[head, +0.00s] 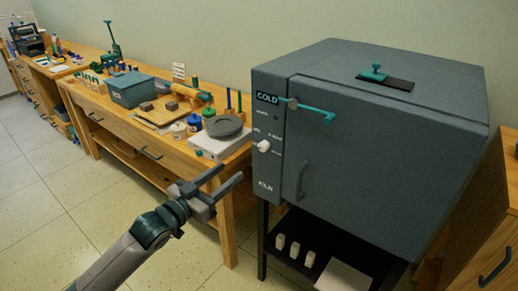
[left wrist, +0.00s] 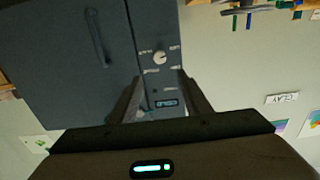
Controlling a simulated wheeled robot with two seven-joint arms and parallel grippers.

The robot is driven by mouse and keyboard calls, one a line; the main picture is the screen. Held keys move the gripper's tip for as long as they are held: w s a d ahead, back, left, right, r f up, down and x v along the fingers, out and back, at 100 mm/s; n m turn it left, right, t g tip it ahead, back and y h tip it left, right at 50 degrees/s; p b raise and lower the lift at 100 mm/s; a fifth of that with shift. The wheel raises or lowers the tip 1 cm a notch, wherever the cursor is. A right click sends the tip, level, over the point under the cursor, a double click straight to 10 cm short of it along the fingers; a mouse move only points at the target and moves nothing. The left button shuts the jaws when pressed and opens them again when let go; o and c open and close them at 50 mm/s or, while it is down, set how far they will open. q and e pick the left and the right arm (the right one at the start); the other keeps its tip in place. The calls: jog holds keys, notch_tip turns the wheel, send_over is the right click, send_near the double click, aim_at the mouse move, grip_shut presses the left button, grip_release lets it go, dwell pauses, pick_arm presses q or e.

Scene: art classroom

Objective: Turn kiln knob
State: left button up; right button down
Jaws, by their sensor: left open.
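The kiln (head: 385,150) is a large grey-blue box on a dark stand at the right of the head view. Its white knob (head: 263,147) sits on the narrow front panel left of the door, with small printed labels around it. In the left wrist view, where the kiln appears upside down, the knob (left wrist: 159,57) is a small pale disc beyond the fingers. My left gripper (head: 231,172) is open and empty, left of and lower than the knob in the head view, with a gap between them. My right gripper is not in view.
A teal lever (head: 312,110) and a door handle (head: 301,180) are on the kiln front. A wooden workbench (head: 182,150) with a grey bin (head: 130,88), clay pieces and a potter's wheel (head: 225,127) stands to the left. The floor in front is clear.

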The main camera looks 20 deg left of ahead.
pick_arm(q)
jog(key=p, duration=0.2)
send_near(261, 148)
jog(key=x, duration=0.4)
jog(key=shift+w+d+r, duration=0.2)
jog(key=shift+w, duration=0.1)
jog(key=x, duration=0.3)
jog(key=shift+w, duration=0.1)
jog(key=shift+w+d+f, duration=0.1)
jog(key=shift+w+d, duration=0.05)
jog(key=shift+w, duration=0.25)
jog(key=c, duration=1)
jog(key=shift+c, duration=0.2)
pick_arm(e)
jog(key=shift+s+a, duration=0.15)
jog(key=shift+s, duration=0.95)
